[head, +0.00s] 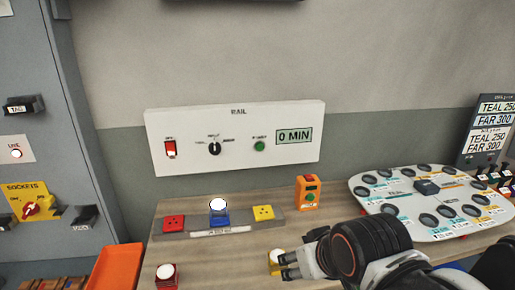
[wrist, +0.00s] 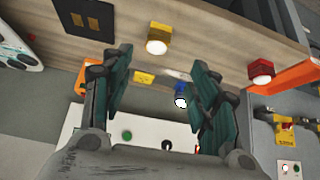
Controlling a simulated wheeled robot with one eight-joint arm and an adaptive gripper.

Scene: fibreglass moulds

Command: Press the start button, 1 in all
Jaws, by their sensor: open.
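A white wall panel (head: 235,172) marked RAIL stands behind the bench. On its right half is a round green button (head: 260,146) under a small label that is hard to read, perhaps START. The green button also shows in the wrist view (wrist: 127,135), low and left of centre. My gripper (head: 285,265) is low over the front of the bench, well in front of and below the panel. In the wrist view my gripper (wrist: 160,65) is open, its fingers wide apart with nothing between them touching either one.
The panel also carries a lit red switch (head: 170,149), a black knob (head: 215,148) and a 0 MIN display (head: 294,136). A yellow block with white dome (wrist: 158,40) is near my fingers. An orange control box (head: 309,191) and a white holed plate (head: 400,212) stand right.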

